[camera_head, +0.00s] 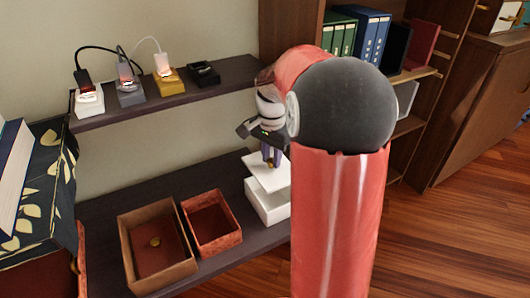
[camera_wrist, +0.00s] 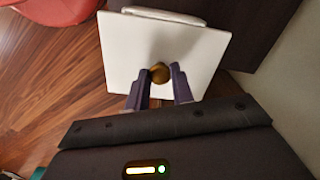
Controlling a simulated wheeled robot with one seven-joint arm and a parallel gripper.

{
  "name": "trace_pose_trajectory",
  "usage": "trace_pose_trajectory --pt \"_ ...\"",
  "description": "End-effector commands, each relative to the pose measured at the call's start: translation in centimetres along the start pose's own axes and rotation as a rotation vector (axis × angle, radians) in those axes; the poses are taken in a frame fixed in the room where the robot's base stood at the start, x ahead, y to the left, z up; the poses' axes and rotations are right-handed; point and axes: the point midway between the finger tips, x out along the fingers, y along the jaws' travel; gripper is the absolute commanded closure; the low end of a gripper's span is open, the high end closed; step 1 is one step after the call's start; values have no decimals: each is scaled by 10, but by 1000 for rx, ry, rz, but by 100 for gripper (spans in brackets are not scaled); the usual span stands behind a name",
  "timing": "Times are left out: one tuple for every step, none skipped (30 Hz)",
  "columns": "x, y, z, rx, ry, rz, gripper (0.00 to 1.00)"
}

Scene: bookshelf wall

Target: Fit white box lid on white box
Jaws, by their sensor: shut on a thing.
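The white box lid (camera_head: 257,165) is a flat square plate with a brass knob (camera_wrist: 160,73) at its middle. The white box (camera_head: 270,207) stands on the lower dark shelf, partly hidden behind my arm. My gripper (camera_head: 271,160) is shut on the lid's knob, and the lid is over the box's top. In the head view the lid looks slightly askew to the box, with some of the opening showing below it. In the wrist view the lid (camera_wrist: 165,45) fills the upper middle, with a white edge beyond its far side. Whether lid and box touch, I cannot tell.
A brown open box (camera_head: 130,225) and a smaller red open box (camera_head: 238,236) stand left of the white box on the lower shelf (camera_head: 250,256). The upper shelf (camera_head: 150,101) above holds several small devices with cables. A bookcase with binders (camera_head: 365,35) stands at right.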

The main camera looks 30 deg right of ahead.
Motion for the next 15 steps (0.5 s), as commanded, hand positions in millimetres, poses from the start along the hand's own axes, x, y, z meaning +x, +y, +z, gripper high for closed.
trace_pose_trajectory --pt "0 0 0 -1 0 0 100" --pt "0 0 0 -1 0 0 100" --pt "0 0 0 -1 0 0 100" --pt "0 0 0 -2 0 0 100" --pt "0 0 0 -2 0 0 100" --pt "-1 0 0 -2 0 0 100" --pt "-1 0 0 -1 0 0 100" --pt "-1 0 0 0 0 0 100" --pt "-1 0 0 1 0 0 100" --pt "-2 0 0 3 0 0 100" --pt "-2 0 0 6 0 0 100" --pt "2 0 0 6 0 0 100" --pt "4 0 0 6 0 0 100" --pt "6 0 0 6 0 0 100" --pt "9 0 0 5 -1 0 100"
